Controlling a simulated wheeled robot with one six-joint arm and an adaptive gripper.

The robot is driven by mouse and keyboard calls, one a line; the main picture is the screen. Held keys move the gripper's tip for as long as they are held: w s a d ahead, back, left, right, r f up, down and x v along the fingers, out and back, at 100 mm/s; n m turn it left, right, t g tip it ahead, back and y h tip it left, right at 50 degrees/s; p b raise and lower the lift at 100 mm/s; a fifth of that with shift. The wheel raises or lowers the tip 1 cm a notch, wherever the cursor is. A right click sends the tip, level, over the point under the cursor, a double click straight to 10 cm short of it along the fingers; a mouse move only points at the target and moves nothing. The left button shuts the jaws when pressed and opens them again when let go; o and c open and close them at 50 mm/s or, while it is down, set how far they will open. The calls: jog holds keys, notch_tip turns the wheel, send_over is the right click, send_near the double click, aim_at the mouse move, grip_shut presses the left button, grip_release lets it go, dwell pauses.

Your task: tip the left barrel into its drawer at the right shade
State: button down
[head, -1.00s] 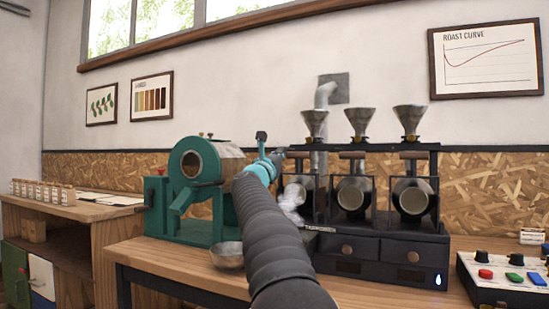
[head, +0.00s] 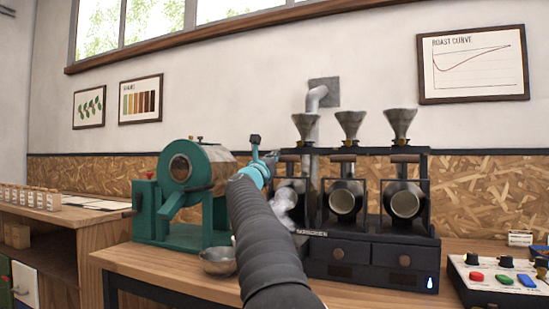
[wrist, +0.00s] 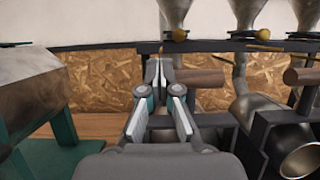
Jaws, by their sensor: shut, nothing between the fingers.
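The left barrel (head: 284,199) is a grey metal cylinder in the dark sample roaster, partly hidden by my arm in the head view. Its wooden handle (wrist: 200,78) shows in the wrist view, just behind and to the right of my fingertips. My gripper (wrist: 159,78) is shut and empty, pointing at the frame near that handle; I cannot tell whether it touches. In the head view my gripper (head: 268,160) is small at the machine's left side. The drawers with round knobs (head: 337,254) sit below the barrels; the leftmost is hidden by my arm.
The middle barrel (head: 345,202) and right barrel (head: 405,204) stand to the right, with funnels (head: 349,127) above. A green roaster (head: 165,205) is close on the left, with a metal bowl (head: 218,262) before it. A button panel (head: 497,280) stands at right.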

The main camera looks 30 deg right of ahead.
jog(key=s+a+r+b, duration=0.2)
jog(key=s+a, duration=0.5)
jog(key=a, duration=0.4)
jog(key=shift+s+r, duration=0.15)
jog(key=shift+r, duration=0.3)
